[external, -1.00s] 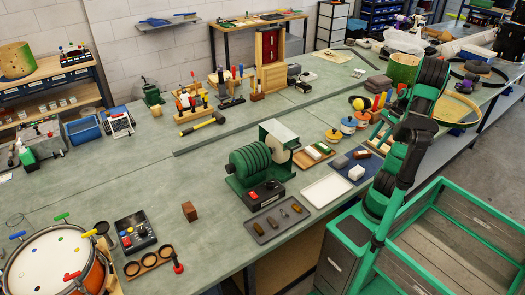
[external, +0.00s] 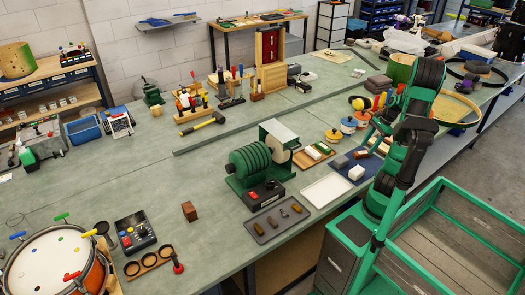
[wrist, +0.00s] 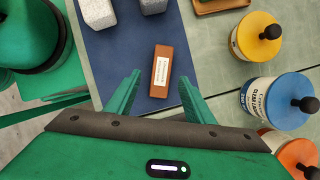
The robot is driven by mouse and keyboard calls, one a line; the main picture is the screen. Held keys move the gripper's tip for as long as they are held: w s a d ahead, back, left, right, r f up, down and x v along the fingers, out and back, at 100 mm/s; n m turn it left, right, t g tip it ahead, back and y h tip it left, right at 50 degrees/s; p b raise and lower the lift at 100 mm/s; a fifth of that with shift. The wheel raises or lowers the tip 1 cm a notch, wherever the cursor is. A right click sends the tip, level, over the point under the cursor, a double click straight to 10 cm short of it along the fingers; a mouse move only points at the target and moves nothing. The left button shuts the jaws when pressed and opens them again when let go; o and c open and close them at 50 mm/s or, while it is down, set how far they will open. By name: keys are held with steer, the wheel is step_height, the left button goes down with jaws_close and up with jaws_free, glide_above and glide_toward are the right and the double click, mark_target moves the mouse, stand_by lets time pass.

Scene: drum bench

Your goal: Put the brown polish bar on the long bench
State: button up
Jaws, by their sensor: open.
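The brown polish bar (wrist: 162,70) has a white label and lies on a dark blue mat (wrist: 116,75) in the wrist view. It also shows small in the external view (external: 361,154). My gripper (wrist: 160,92) is open and empty; its green fingers are spread to either side of the bar's near end, with the bar apart from both. How high the fingers are above it is hard to tell. The long bench (external: 150,187) is grey-green and carries the mat.
Yellow (wrist: 258,37), blue (wrist: 280,100) and orange-lidded jars stand to the right. A white tray (external: 327,191) lies left of the mat. Bare bench shows between mat and jars.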

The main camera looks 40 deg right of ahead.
mark_target(363, 152)
steer(key=shift+x, duration=2)
steer(key=shift+w, duration=0.25)
jaws_close()
steer(key=shift+r, duration=0.1)
